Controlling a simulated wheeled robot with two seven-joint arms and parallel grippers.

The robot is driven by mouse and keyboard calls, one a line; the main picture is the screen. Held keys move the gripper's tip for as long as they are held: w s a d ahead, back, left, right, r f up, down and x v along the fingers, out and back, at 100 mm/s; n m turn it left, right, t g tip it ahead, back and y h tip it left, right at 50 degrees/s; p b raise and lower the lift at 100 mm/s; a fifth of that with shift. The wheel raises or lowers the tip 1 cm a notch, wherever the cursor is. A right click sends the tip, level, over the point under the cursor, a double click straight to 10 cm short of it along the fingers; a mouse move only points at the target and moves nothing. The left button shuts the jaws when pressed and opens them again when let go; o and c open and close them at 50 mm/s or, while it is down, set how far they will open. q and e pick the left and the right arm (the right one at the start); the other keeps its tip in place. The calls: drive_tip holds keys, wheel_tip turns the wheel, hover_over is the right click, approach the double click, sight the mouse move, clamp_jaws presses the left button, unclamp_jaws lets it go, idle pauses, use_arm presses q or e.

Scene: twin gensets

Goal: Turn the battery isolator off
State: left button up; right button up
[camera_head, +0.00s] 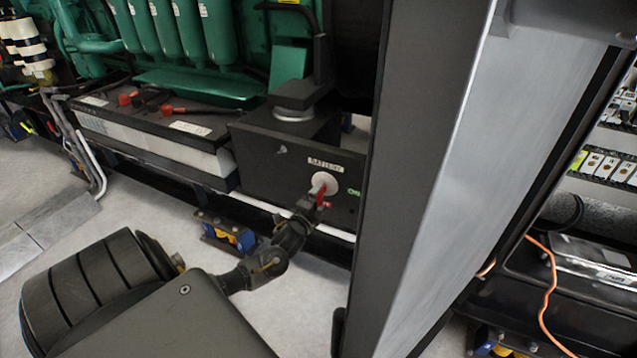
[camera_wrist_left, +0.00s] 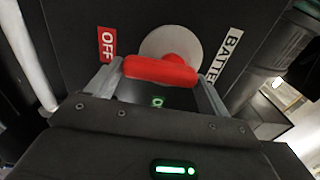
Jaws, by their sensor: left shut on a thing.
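The battery isolator is a red handle on a round pale disc (camera_head: 325,182), set on the front of a dark box (camera_head: 270,160) with a label that reads in part "BATTE". In the left wrist view the red handle (camera_wrist_left: 160,70) lies across the lower part of the pale disc (camera_wrist_left: 168,42). A red "OFF" label (camera_wrist_left: 106,44) is to its left there, and a green label is partly visible below the handle. My left gripper (camera_head: 318,196) reaches the isolator from the front; in the wrist view its fingers (camera_wrist_left: 158,84) are shut on the two ends of the red handle. My right gripper is not in view.
A battery (camera_head: 150,135) with red terminals stands left of the box, below a green engine (camera_head: 180,40). A large grey and black post (camera_head: 440,170) blocks the view right of the isolator. An orange cable (camera_head: 548,290) hangs at the far right.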

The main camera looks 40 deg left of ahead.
use_arm(q)
drive_tip(key=o, duration=0.9)
drive_tip(key=shift+o, duration=0.2)
drive_tip(key=shift+s+d, duration=0.15)
drive_tip(key=shift+s, duration=0.25)
drive_tip(key=p+v, duration=0.1)
drive_tip(key=v, duration=0.9)
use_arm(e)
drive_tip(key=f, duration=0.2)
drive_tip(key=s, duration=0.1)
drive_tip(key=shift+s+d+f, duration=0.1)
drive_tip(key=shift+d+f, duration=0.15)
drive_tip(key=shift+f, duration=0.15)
